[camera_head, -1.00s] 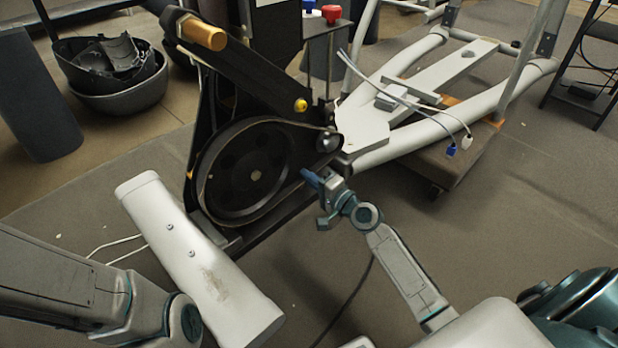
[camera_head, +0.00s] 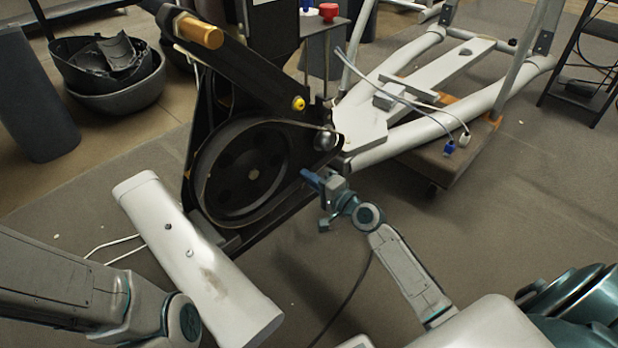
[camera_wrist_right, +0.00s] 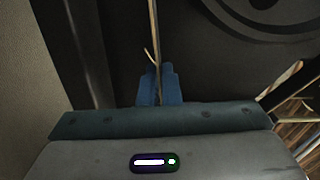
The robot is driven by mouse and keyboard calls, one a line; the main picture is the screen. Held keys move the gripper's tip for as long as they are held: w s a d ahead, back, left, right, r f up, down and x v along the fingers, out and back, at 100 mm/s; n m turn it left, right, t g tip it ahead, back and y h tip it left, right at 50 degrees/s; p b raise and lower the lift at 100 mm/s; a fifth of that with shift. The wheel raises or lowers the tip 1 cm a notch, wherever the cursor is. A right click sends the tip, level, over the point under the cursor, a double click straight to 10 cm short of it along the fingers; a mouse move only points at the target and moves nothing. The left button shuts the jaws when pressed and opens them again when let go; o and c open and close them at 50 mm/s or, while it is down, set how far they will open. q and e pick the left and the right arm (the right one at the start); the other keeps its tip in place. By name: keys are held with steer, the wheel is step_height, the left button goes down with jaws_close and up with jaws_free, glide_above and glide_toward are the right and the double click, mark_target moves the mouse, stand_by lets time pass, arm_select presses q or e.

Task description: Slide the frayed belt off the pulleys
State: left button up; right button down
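The large black pulley (camera_head: 245,172) stands upright on the machine frame in the head view, with the small pulley (camera_head: 323,140) at its upper right. The thin tan-edged frayed belt (camera_head: 204,163) runs around the large pulley's rim and toward the small one. My right gripper (camera_head: 309,178) is beside the belt's lower run, between the pulleys. In the right wrist view the belt (camera_wrist_right: 155,40) passes upright between its two blue fingers (camera_wrist_right: 160,82), which look closed on it; a loose strand sticks out there. My left arm enters at lower left, its gripper out of view.
A black arm with a copper-coloured cylinder (camera_head: 200,32) sits above. Black shells (camera_head: 110,72) lie at the left. Light frame tubes (camera_head: 400,138) extend to the right.

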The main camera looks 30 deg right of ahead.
steer(key=shift+v, duration=1.05)
stand_by(1.9)
steer(key=b+v, duration=0.2)
steer(key=v, duration=0.9)
steer(key=shift+s+b, duration=0.4)
stand_by(0.6)
steer(key=shift+d, duration=0.15)
